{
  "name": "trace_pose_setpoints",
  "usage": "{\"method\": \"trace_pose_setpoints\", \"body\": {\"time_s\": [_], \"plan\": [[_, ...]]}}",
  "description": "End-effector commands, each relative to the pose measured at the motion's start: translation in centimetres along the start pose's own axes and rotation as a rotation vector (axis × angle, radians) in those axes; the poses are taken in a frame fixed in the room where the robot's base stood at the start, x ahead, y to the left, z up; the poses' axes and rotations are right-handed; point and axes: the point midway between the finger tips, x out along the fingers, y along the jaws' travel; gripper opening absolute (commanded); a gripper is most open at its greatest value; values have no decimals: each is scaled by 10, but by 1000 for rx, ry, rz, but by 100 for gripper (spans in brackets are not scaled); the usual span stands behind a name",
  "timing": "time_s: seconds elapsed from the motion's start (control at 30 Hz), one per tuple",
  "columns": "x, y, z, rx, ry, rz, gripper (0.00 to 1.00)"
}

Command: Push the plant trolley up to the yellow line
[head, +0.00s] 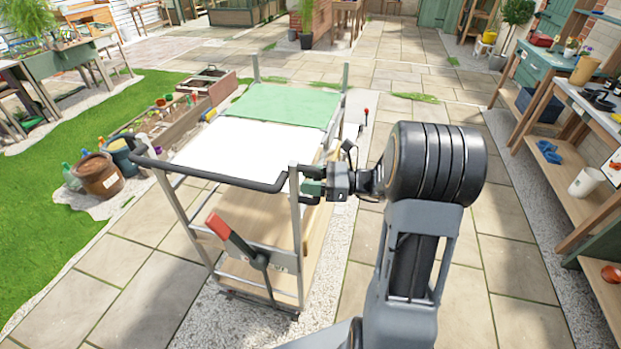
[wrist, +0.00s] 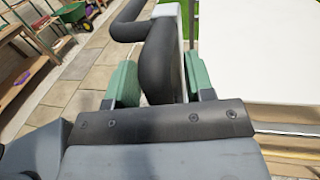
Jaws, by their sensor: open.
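The plant trolley (head: 245,150) stands in front of me on the paving. It has a white and green top, a metal frame, wooden lower boards and a black handle bar (head: 215,180) on the near side. A lever with a red grip (head: 232,238) slants up at its near end. My gripper (head: 312,187) is at the handle's right end, by the near right post. In the wrist view, the open green fingers (wrist: 160,82) stand on either side of the black handle (wrist: 156,60), which lies between them. The trolley's white top (wrist: 268,45) is to the right. No yellow line shows.
Planter boxes (head: 165,130) and a brown pot (head: 98,175) stand left of the trolley, beside the grass. A workbench with shelves (head: 580,150) runs along the right. Wooden furniture (head: 347,15) and a potted plant (head: 306,25) stand at the back. Paving beyond the trolley looks clear.

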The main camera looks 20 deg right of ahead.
Motion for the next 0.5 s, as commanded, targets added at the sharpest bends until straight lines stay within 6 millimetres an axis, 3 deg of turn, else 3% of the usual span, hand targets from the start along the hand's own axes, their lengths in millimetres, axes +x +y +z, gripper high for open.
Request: {"method": "trace_pose_setpoints", "body": {"time_s": [0.3,0.5], "plan": [[1,0,0,0,0,0,48],[1,0,0,0,0,0,28]]}}
